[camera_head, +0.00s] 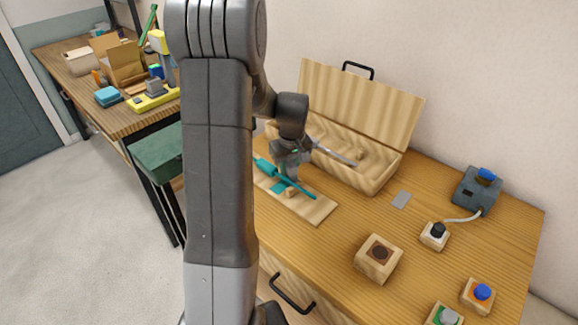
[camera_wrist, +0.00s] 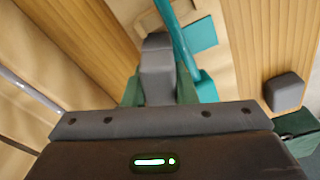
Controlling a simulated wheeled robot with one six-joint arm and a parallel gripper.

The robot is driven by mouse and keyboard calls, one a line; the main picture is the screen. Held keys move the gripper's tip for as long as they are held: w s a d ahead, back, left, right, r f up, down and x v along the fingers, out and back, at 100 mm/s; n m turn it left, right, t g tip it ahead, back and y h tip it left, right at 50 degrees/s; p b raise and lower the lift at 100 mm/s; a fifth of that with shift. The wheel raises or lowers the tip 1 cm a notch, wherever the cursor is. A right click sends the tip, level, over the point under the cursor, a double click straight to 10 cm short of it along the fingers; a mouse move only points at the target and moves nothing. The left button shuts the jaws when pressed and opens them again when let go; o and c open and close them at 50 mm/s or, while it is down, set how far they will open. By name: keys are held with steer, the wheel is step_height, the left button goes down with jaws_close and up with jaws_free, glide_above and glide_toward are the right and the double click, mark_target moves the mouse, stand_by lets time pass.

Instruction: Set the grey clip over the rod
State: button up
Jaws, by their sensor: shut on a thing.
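My gripper (camera_head: 290,166) is low over the wooden board on the table. In the wrist view its green fingers (camera_wrist: 160,92) are shut on a grey block-shaped piece, the grey clip (camera_wrist: 156,62). A teal rod (camera_head: 292,184) lies along the board, partly hidden by my gripper. In the wrist view the teal rod (camera_wrist: 177,38) runs just right of the clip. I cannot tell whether clip and rod touch. A flat teal piece (camera_wrist: 200,36) sits beside the rod. A pale grey rod (camera_head: 335,153) rests in the open wooden box.
The wooden board (camera_head: 318,212) lies before the open box (camera_head: 378,176). Another grey block (camera_wrist: 284,92) shows in the wrist view. Button boxes (camera_head: 478,296) stand near the right edge.

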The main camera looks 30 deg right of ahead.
mark_target(291, 165)
steer(key=shift+r, duration=0.1)
steer(key=shift+f, duration=0.2)
steer(key=o, duration=0.7)
steer(key=shift+r, duration=0.1)
steer(key=r, duration=0.4)
steer(key=s+r, duration=0.1)
steer(key=r, duration=0.7)
steer(key=shift+s+r+b, duration=0.1)
steer(key=shift+s+b, duration=0.15)
steer(key=shift+b, duration=0.1)
